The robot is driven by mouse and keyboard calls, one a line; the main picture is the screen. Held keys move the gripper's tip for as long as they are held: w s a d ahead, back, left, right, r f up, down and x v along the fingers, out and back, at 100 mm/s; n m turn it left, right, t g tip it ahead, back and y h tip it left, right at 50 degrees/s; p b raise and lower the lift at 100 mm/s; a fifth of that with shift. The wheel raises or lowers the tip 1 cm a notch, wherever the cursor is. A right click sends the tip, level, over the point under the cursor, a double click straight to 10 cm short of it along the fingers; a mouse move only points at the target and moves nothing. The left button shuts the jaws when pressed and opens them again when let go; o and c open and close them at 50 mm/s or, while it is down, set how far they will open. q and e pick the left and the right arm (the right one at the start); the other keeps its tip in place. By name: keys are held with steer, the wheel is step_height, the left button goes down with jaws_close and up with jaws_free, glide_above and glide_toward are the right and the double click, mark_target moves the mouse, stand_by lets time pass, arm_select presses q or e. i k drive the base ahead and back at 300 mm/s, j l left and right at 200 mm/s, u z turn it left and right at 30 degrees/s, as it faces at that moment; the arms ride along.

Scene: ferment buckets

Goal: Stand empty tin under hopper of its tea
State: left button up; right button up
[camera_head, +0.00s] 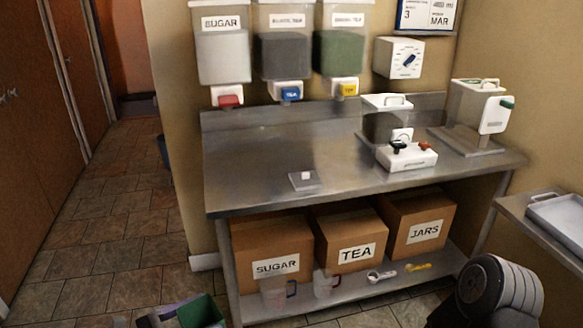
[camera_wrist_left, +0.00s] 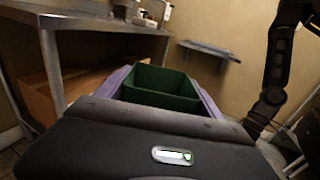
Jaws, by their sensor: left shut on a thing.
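A green open-topped tin (camera_head: 203,313) shows at the bottom edge of the head view, partly cut off. In the left wrist view the tin (camera_wrist_left: 162,88) sits between the purple fingers, its inside dark green with no contents seen. My left gripper (camera_head: 180,314) is shut on it, low in front of the bench. Three hoppers hang on the wall: sugar (camera_head: 222,57) with a red tap, one with dark contents (camera_head: 282,57) and a blue tap, and one with green contents (camera_head: 338,52) and a yellow tap. The tea labels are blurred. My right gripper is out of view.
The steel bench (camera_head: 255,160) is clear under the hoppers, except a small plate with a white block (camera_head: 304,180). Lidded containers (camera_head: 470,105) and a white device (camera_head: 407,157) stand right. Boxes, jugs and scoops fill the lower shelf (camera_head: 345,290). A tray (camera_head: 560,220) is far right.

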mark_target(286, 157)
steer(key=i+l, duration=0.7)
steer(key=i, duration=0.15)
